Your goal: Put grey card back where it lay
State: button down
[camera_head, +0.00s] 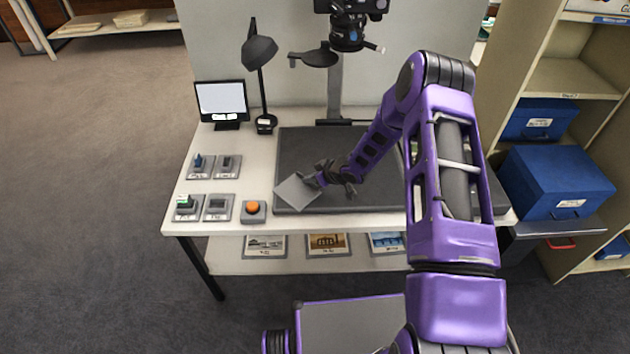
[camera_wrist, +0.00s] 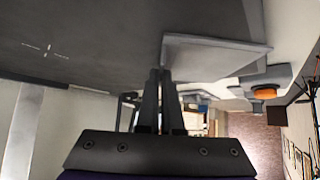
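The grey card (camera_head: 297,192) is a flat light-grey square above the front left corner of the dark mat (camera_head: 365,197), turned at an angle to it and reaching past its left edge. My gripper (camera_head: 315,181) is at the card's right corner, fingers close together and shut on its edge. In the wrist view the card (camera_wrist: 215,52) stretches to the right from the fingertips (camera_wrist: 163,72). I cannot tell exactly how high the card is above the mat.
An orange button (camera_head: 252,207) and several small labelled blocks, including a green one (camera_head: 184,203), stand left of the mat. A lamp (camera_head: 260,55) and small monitor (camera_head: 221,99) stand behind. Framed pictures (camera_head: 327,244) lie on the lower shelf.

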jog(key=shift+s+a, duration=0.35)
jog(key=shift+a, duration=0.1)
jog(key=c, duration=1)
grip_release()
jog(key=p+v, duration=0.3)
jog(key=v, duration=1.4)
jog(key=shift+s, duration=0.2)
jog(key=shift+d+r, duration=0.1)
jog(key=shift+d, duration=0.05)
